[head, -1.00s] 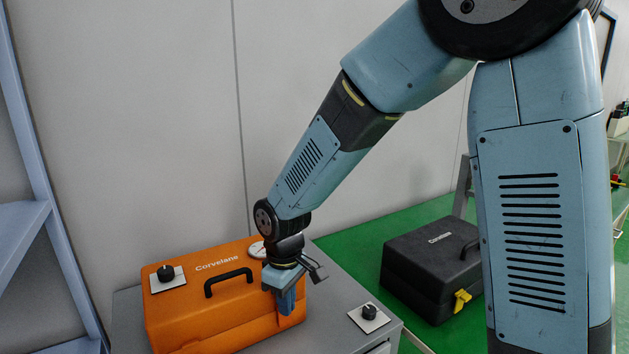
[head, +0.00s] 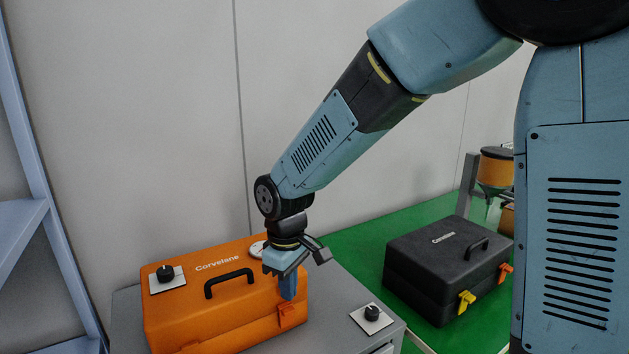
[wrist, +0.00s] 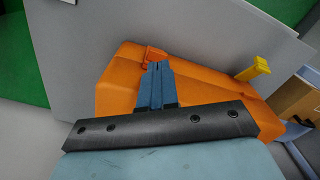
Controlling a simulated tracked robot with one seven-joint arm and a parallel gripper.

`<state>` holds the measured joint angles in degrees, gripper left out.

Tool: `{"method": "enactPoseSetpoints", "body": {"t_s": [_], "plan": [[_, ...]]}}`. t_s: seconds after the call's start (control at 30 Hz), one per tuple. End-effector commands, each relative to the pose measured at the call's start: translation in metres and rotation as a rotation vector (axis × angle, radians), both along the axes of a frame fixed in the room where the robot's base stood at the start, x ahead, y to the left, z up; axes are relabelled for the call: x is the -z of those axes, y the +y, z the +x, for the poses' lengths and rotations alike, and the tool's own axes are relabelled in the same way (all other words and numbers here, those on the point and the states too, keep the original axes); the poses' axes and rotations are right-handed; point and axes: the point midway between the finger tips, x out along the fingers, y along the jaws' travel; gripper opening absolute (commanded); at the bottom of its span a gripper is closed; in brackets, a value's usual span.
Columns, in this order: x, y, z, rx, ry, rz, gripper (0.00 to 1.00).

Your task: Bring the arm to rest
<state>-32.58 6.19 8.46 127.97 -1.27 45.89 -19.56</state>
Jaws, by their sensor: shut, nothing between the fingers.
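My gripper (head: 288,288) points down in the head view, in front of the right part of an orange case (head: 228,312) on a grey cabinet top (head: 335,282). Its blue fingers are together with nothing between them. In the wrist view my gripper (wrist: 158,68) shows with its fingers side by side, over the orange case (wrist: 120,88). An orange latch (wrist: 156,53) shows close to the fingertips there. I cannot tell whether the fingers touch the case.
A black case (head: 447,265) with yellow and orange latches stands on the green surface at right. A knob on a white plate (head: 371,318) sits on the cabinet top near its right edge. A blue-grey shelf frame (head: 45,190) stands at left.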

Motion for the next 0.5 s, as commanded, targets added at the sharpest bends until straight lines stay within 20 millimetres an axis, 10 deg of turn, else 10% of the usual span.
{"method": "enactPoseSetpoints", "body": {"t_s": [0.27,0.5], "plan": [[-0.016,-0.019,0.004,0.057,-0.026,0.013,0.0],[-0.064,-0.085,0.007,0.261,-0.111,0.057,0.0]]}}
